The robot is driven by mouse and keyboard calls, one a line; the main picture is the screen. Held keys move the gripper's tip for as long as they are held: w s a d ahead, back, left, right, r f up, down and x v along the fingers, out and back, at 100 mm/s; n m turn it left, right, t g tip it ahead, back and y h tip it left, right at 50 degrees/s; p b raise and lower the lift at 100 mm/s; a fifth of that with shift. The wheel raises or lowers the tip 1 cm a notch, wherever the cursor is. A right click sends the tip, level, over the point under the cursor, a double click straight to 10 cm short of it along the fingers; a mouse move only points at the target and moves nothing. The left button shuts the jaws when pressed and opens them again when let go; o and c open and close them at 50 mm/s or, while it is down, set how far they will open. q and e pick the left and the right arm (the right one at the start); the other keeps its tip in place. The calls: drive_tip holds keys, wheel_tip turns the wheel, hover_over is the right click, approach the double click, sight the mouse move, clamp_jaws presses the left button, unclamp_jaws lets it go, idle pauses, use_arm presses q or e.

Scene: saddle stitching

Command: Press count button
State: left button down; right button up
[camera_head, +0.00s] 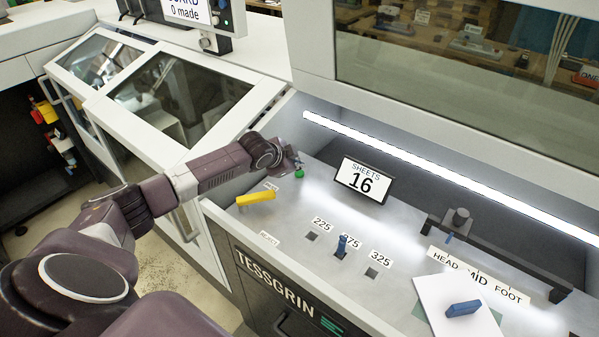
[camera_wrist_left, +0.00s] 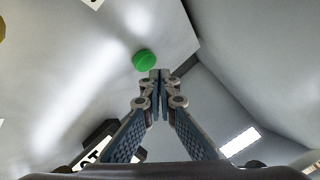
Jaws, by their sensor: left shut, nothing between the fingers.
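The count button is a green round button (camera_head: 299,174) on the bright metal deck at the back left, left of the display. The display (camera_head: 362,181) reads "SHEETS 16". My left gripper (camera_head: 297,160) is over the deck just beside the green button, partly hidden by its own wrist. In the left wrist view the green button (camera_wrist_left: 145,60) lies just beyond the fingertips, slightly left of them. My left gripper (camera_wrist_left: 158,76) is shut and empty there. Whether it touches the button I cannot tell. My right gripper is not in view.
A yellow bar (camera_head: 255,198) lies on the deck's left. A blue peg (camera_head: 341,246) stands at the 275 slot, between 225 and 325. White sheets (camera_head: 440,298) with a blue block (camera_head: 462,308) lie at the right front. A dark clamp rail (camera_head: 500,256) stands behind them.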

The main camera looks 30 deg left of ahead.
sight(298, 173)
use_arm(q)
drive_tip(key=shift+r+p, duration=2.4)
drive_tip(key=shift+r, duration=0.2)
drive_tip(key=shift+f, duration=0.1)
